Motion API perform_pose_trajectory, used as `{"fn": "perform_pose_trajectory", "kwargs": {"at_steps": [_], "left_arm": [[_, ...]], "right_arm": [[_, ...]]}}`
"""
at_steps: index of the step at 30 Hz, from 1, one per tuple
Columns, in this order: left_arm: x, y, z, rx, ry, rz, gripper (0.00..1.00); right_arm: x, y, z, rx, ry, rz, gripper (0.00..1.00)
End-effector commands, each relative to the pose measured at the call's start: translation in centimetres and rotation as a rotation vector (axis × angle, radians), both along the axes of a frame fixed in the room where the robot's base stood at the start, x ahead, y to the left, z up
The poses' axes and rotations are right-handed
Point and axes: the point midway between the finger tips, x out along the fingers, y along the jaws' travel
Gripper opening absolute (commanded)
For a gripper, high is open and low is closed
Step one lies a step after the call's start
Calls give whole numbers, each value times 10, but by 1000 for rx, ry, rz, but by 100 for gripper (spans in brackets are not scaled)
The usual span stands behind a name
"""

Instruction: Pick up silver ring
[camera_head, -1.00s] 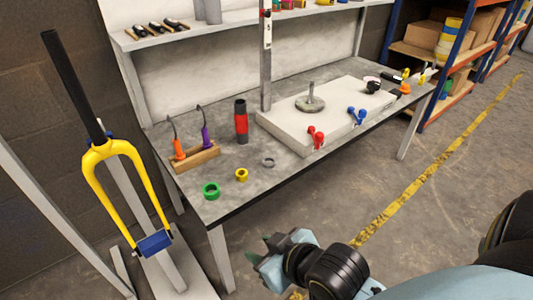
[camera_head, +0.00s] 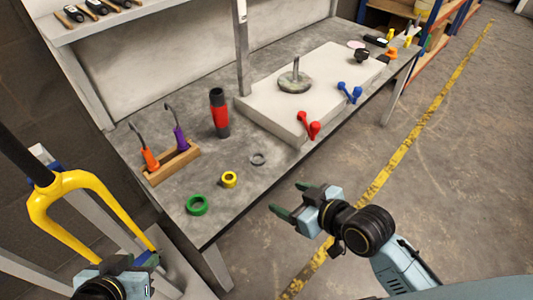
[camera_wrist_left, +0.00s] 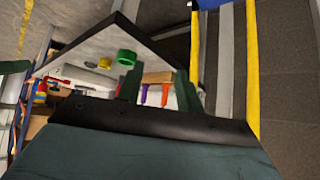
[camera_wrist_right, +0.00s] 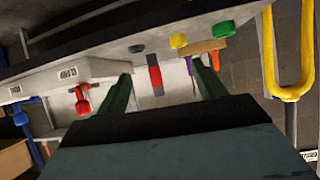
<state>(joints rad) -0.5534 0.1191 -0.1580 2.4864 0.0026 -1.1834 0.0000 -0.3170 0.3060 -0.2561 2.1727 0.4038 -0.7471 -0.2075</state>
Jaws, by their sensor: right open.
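The silver ring (camera_head: 258,159) lies flat on the grey workbench (camera_head: 225,200), near its front edge and right of a yellow ring (camera_head: 228,180). It also shows in the right wrist view (camera_wrist_right: 136,48), beyond the fingers. My right gripper (camera_head: 290,199) is open and empty, in front of the bench edge, to the lower right of the silver ring and apart from it. My left gripper (camera_head: 137,264) is at the lower left, in front of the yellow fork. In the left wrist view its fingers (camera_wrist_left: 158,88) stand apart with nothing gripped between them.
A green ring (camera_head: 197,205) lies left of the yellow ring. A wooden rack (camera_head: 172,165) with hooked tools and a red-black cylinder (camera_head: 219,115) stand behind. A pale slab (camera_head: 270,115) with red and blue clamps is to the right. The yellow fork (camera_head: 70,188) stands at left.

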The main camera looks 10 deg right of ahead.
Motion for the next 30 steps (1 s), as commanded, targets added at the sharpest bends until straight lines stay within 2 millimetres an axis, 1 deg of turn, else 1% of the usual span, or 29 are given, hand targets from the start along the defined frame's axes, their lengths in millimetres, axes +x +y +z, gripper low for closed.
{"fn": "perform_pose_trajectory", "kwargs": {"at_steps": [1, 3, 5, 6, 9, 11, 14, 17, 24, 30], "left_arm": [[-5, 2, -2, 8, 33, 3, 36], [-12, 5, -6, 19, 77, 7, 36], [-17, 7, -9, 27, 110, 10, 36], [-20, 9, -11, 31, 128, 12, 36], [-25, 11, -14, 38, 159, 15, 36], [-25, 11, -14, 39, 160, 16, 36], [-17, 8, -12, 29, 116, 11, 36], [-3, 2, -5, 8, 30, 2, 36], [29, -14, 23, -50, -207, -19, 36], [48, -25, 50, -100, -399, -35, 36]], "right_arm": [[16, -4, -5, 4, -23, 37, 69], [35, -11, -11, 22, -55, 65, 69], [50, -21, -14, 33, -77, 72, 69], [59, -29, -16, 38, -89, 69, 69], [74, -43, -18, 47, -112, 60, 69], [81, -47, -19, 52, -119, 53, 69], [89, -47, -22, 57, -125, 48, 69], [97, -41, -27, 59, -125, 48, 69], [117, -26, -38, 58, -124, 48, 69], [133, -15, -46, 58, -123, 49, 69]]}}
